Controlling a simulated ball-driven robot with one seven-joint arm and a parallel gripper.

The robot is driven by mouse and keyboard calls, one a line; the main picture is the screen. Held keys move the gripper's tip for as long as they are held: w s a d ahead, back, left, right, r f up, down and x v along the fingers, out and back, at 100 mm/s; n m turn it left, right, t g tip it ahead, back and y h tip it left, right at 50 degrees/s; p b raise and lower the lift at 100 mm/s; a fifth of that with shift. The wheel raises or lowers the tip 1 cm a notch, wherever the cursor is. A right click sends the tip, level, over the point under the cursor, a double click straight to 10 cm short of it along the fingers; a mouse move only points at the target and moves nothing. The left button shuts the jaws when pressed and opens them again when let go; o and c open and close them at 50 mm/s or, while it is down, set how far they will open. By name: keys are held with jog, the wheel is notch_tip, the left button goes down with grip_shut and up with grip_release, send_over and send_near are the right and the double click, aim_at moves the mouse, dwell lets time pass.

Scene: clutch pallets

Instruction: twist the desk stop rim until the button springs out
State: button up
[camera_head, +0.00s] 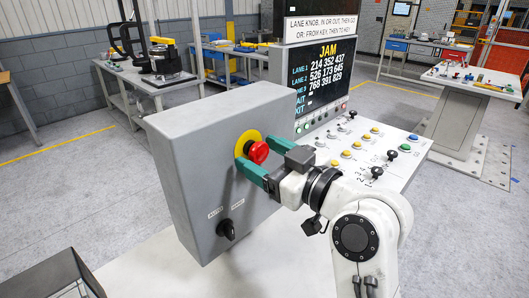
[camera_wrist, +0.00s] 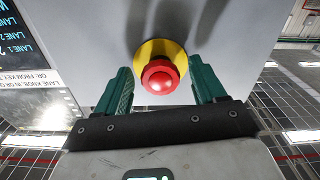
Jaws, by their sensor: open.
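The desk stop is a red mushroom button (camera_head: 258,152) on a yellow disc (camera_head: 242,141), set in the face of a grey box. My gripper (camera_head: 254,158) has green fingers. In the wrist view my open gripper (camera_wrist: 160,80) has one finger on each side of the button, with a gap on both sides. I cannot tell whether the button is pressed in or out.
The grey box (camera_head: 185,160) carries a black selector knob (camera_head: 226,229) below the button. To the right is a sloped console (camera_head: 385,150) with coloured buttons and knobs, under a screen (camera_head: 325,75) reading JAM. A workbench (camera_head: 140,85) stands behind at left. Open floor lies at left.

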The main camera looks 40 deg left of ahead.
jog(key=shift+c, duration=0.4)
jog(key=c, duration=1)
jog(key=shift+m, duration=0.5)
jog(key=m+p, duration=0.2)
jog(key=m, duration=0.2)
jog(key=shift+r, duration=0.15)
jog(key=shift+m+p, duration=0.8)
jog(key=shift+m, duration=0.4)
jog(key=o, duration=1.1)
